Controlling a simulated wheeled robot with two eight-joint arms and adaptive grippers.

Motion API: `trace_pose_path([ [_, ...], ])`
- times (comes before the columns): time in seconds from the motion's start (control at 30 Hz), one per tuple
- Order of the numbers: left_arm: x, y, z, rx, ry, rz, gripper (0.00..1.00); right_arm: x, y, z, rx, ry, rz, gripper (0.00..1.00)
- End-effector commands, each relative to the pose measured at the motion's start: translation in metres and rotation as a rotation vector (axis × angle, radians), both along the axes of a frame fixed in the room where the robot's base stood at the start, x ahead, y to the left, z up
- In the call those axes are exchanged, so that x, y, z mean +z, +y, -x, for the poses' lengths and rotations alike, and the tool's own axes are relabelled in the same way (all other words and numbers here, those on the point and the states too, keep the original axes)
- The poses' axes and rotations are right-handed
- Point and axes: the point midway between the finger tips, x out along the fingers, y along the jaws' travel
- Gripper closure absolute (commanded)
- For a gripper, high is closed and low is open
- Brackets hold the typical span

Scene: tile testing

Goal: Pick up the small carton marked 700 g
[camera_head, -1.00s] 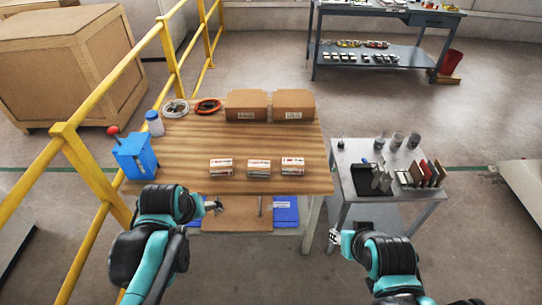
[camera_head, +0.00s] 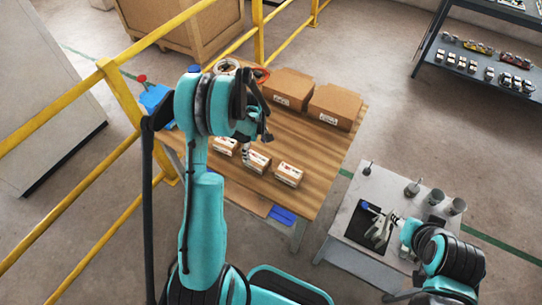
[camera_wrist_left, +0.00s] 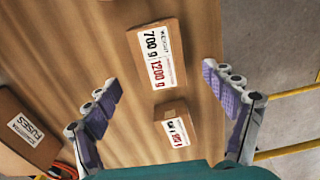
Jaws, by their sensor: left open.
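Three small white-labelled cartons stand in a row on the wooden table: left (camera_head: 225,146), middle (camera_head: 257,161) and right (camera_head: 289,173). In the left wrist view, one carton (camera_wrist_left: 157,55) shows "700 g" in black with "1200 g" in red beside it. A second carton (camera_wrist_left: 175,130) lies nearer the camera, its label too small to read surely. My left gripper (camera_head: 262,132) hangs above the row. It is open and empty in the left wrist view (camera_wrist_left: 158,80), the 700 g carton lying beyond and between its fingertips. My right gripper (camera_head: 398,221) is over the metal side table, its opening unclear.
Two large cardboard boxes (camera_head: 288,89) (camera_head: 335,106) stand at the table's back; a box marked FUSES (camera_wrist_left: 25,130) shows in the wrist view. A blue container (camera_head: 155,100) is at the left. A yellow railing (camera_head: 108,70) runs along the left.

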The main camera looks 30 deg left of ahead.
Motion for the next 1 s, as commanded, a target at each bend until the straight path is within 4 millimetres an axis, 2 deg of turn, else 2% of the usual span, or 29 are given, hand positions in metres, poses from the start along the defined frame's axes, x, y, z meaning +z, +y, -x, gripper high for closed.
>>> trace_pose_path([
  [0.1, -0.016, 0.000, 0.000, 0.004, 0.002, 0.001, 0.16, -0.006, 0.000, 0.000, 0.000, 0.000, 0.000, 0.60],
  [0.37, -0.042, -0.002, -0.001, 0.001, 0.001, 0.000, 0.16, -0.016, 0.000, 0.000, 0.000, 0.000, 0.000, 0.60],
  [0.57, -0.073, -0.004, -0.002, 0.001, 0.000, 0.000, 0.16, -0.029, 0.000, 0.000, 0.000, 0.000, 0.000, 0.60],
  [0.83, -0.076, -0.004, -0.001, 0.001, 0.000, 0.000, 0.16, -0.028, 0.000, 0.000, 0.000, 0.000, 0.000, 0.60],
  [1.0, -0.076, -0.004, -0.001, 0.000, 0.000, 0.000, 0.60, -0.028, 0.000, 0.000, 0.000, 0.000, 0.000, 0.60],
])
